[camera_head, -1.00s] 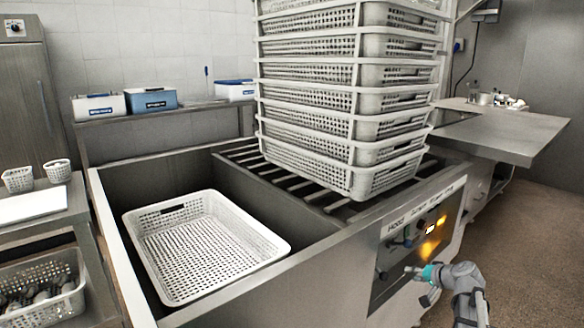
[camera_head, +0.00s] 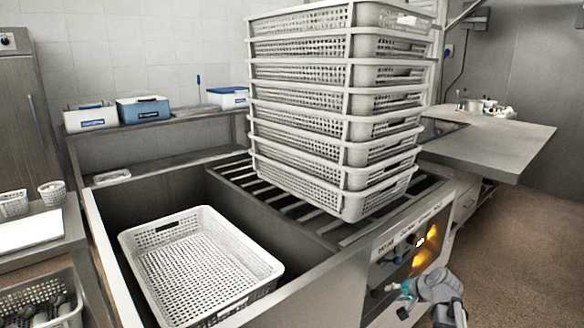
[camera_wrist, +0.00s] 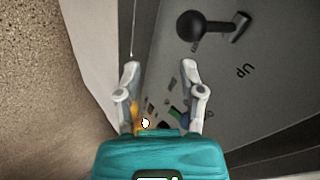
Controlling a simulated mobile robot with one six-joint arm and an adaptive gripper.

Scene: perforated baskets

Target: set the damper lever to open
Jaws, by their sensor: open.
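A black ball-ended lever (camera_wrist: 190,25) stands out from the grey front panel (camera_wrist: 222,110) at the top of the wrist view, beyond my fingertips. A short dark bracket-like piece shows beside it. I cannot tell its setting; a label reading "UP" appears upside down nearby. My gripper (camera_wrist: 160,70) is open and empty, its two fingers apart, with the ball a little ahead and to the right of them. In the head view my gripper (camera_head: 398,288) is close to the lower part of the machine's control panel (camera_head: 392,262). Whether it touches anything is unclear.
A tall stack of white perforated baskets (camera_head: 345,110) stands on the slatted rack. One empty basket (camera_head: 200,262) lies in the machine's basin. Lit indicators (camera_head: 420,240) glow on the panel. A steel side table (camera_head: 500,143) is at the right, with open floor (camera_head: 520,235) before it.

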